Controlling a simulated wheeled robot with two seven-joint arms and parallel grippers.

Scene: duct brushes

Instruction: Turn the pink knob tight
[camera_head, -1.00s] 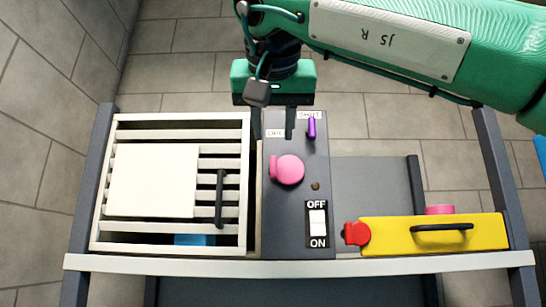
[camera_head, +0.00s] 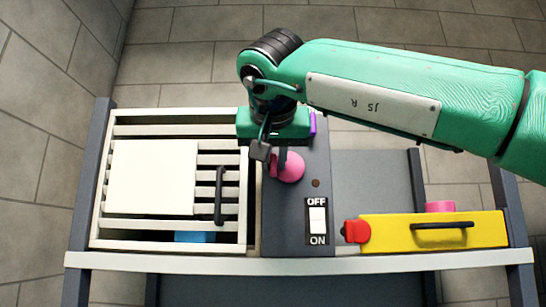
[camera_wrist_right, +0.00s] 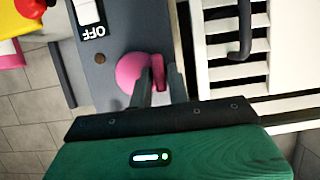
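The pink knob (camera_head: 291,167) is round with a grip tab on its left side, on the dark grey panel (camera_head: 288,228). My right gripper (camera_head: 275,168) reaches down over it from the back. In the right wrist view the gripper's two fingers (camera_wrist_right: 160,82) stand close on either side of the tab of the knob (camera_wrist_right: 131,71), shut on it. In the head view the wrist parts hide part of the tab and one finger. My left gripper is not in view.
A purple lever (camera_head: 313,124) is beside my right gripper. The panel also has an OFF/ON switch (camera_head: 317,221). A white slatted frame (camera_head: 172,131) stands left. A yellow block with a black handle (camera_head: 385,232), a red knob (camera_head: 356,231) and a pink part (camera_head: 439,206) are right.

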